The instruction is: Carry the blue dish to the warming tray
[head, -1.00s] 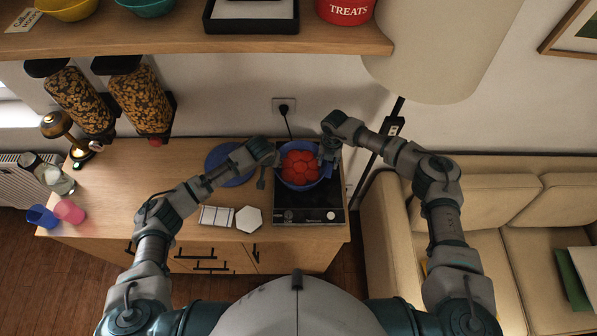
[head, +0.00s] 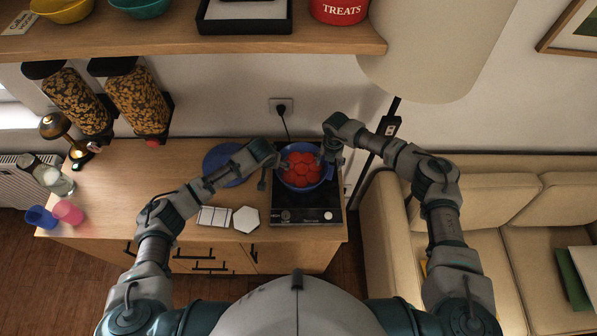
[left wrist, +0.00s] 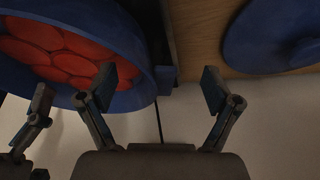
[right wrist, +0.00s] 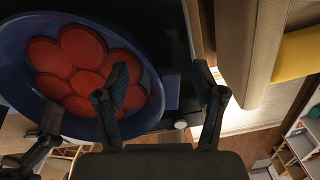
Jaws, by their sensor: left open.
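The blue dish (head: 301,187), full of red round pieces, appears to sit on the upper part of the black warming tray (head: 307,211). My left gripper (head: 268,170) is at the dish's left side. In the left wrist view its fingers (left wrist: 160,88) are spread, with the dish's side handle (left wrist: 166,80) showing between and beyond them. My right gripper (head: 330,158) is at the dish's right side. In the right wrist view its fingers (right wrist: 163,88) are also apart, with the other handle (right wrist: 171,90) beyond them. Neither view shows a finger clamped on a handle.
A white hexagonal piece (head: 246,219) and white tiles (head: 214,217) lie near the counter's front edge. Cups (head: 68,211) stand at far left. A shelf (head: 200,42) overhangs the back; a lamp (head: 430,50) and sofa (head: 480,210) are right.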

